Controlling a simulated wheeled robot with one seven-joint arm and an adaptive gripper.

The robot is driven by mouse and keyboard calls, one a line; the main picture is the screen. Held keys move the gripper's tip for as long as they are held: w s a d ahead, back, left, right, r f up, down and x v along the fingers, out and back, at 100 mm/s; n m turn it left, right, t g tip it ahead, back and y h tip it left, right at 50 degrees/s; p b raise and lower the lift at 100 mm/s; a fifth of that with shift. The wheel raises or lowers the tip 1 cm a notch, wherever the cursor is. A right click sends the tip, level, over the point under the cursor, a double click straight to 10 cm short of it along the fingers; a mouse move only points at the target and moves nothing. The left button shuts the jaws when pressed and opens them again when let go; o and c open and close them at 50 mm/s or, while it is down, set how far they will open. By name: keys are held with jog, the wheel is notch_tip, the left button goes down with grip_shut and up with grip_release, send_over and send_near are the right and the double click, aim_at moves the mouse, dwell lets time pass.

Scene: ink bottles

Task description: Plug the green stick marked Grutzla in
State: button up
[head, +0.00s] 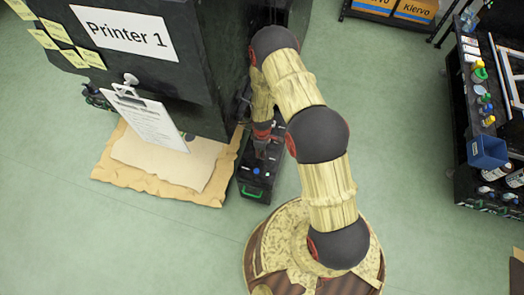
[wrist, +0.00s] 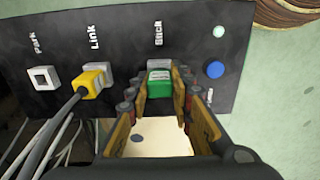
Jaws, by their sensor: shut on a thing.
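The green stick (wrist: 160,90) is between the fingers of my gripper (wrist: 160,97) in the wrist view, and the gripper is shut on it. Its far end is at the grey socket (wrist: 157,70) under the label "Stick" on a black panel (wrist: 125,50). I cannot tell how deep the stick sits in the socket. Its marking is not readable. In the head view my gripper (head: 262,133) is over the black box (head: 246,188) beside the printer, and the stick is hidden there.
A yellow plug (wrist: 92,80) with a grey cable sits at "Link". The "Park" socket (wrist: 43,78) is empty. A blue button (wrist: 215,70) and a pale light (wrist: 218,31) are right of the stick. The printer cabinet (head: 190,70) stands close left of my arm.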

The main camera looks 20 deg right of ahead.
jog(key=shift+f, duration=0.15)
dwell(0.6)
jog(key=o, duration=1.1)
jog(key=shift+o, duration=0.5)
jog(key=o, duration=0.4)
jog(key=shift+r+p, duration=2.5)
jog(key=shift+r, duration=1.55)
